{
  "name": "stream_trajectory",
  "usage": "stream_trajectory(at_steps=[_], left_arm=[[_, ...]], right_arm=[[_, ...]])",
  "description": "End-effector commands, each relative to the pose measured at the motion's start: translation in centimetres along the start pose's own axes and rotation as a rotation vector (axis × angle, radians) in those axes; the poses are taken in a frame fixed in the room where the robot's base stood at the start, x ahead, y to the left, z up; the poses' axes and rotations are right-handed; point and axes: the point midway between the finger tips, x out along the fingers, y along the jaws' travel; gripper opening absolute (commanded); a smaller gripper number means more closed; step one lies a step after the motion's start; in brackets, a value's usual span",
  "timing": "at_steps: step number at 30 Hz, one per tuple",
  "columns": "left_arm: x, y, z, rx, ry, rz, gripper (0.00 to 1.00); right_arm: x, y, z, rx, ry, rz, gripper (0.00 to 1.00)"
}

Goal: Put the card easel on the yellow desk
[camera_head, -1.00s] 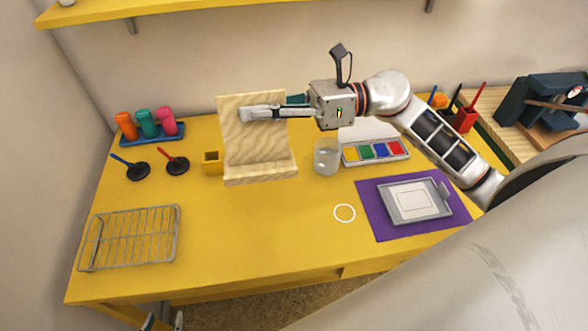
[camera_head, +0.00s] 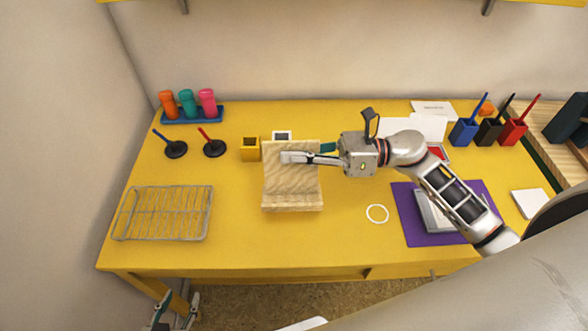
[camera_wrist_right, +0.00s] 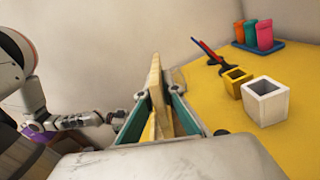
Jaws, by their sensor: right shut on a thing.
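The card easel (camera_head: 292,178) is a light wooden piece with an upright back panel and a low front ledge. It is upright over the middle of the yellow desk (camera_head: 240,245); I cannot tell whether its base touches the desk. My right gripper (camera_head: 297,158) is shut on its back panel. In the right wrist view the easel (camera_wrist_right: 155,85) stands between the two fingers (camera_wrist_right: 157,98). My left gripper (camera_head: 172,312) is low at the desk's front left, away from the easel; its jaw opening is unclear.
A white ring (camera_head: 377,213) and purple mat (camera_head: 412,233) lie to the right. The desk before the easel is clear.

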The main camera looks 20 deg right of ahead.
Motion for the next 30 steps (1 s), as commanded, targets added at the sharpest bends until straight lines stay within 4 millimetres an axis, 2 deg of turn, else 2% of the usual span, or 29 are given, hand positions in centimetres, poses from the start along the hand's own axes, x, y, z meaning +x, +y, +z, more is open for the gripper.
stream_trajectory(at_steps=[5,12,15,29,30], left_arm=[[0.1,0.0,0.1,0.000,-0.001,0.000,0.40],[0.2,0.1,0.5,-0.001,-0.004,0.001,0.40],[0.2,0.1,0.6,-0.001,-0.005,0.001,0.40],[0.5,0.2,1.2,0.000,-0.009,0.002,0.40],[0.4,0.2,1.1,0.000,-0.008,0.001,0.40]], right_arm=[[0.0,-0.4,-1.3,0.001,-0.001,0.001,0.00],[0.0,-1.3,-4.4,0.004,-0.001,0.000,0.00],[0.0,-1.5,-5.2,0.001,-0.002,0.000,0.00],[0.0,-1.7,-5.8,0.000,0.000,0.001,0.00],[0.0,-1.7,-5.7,-0.001,0.000,0.000,0.17]])
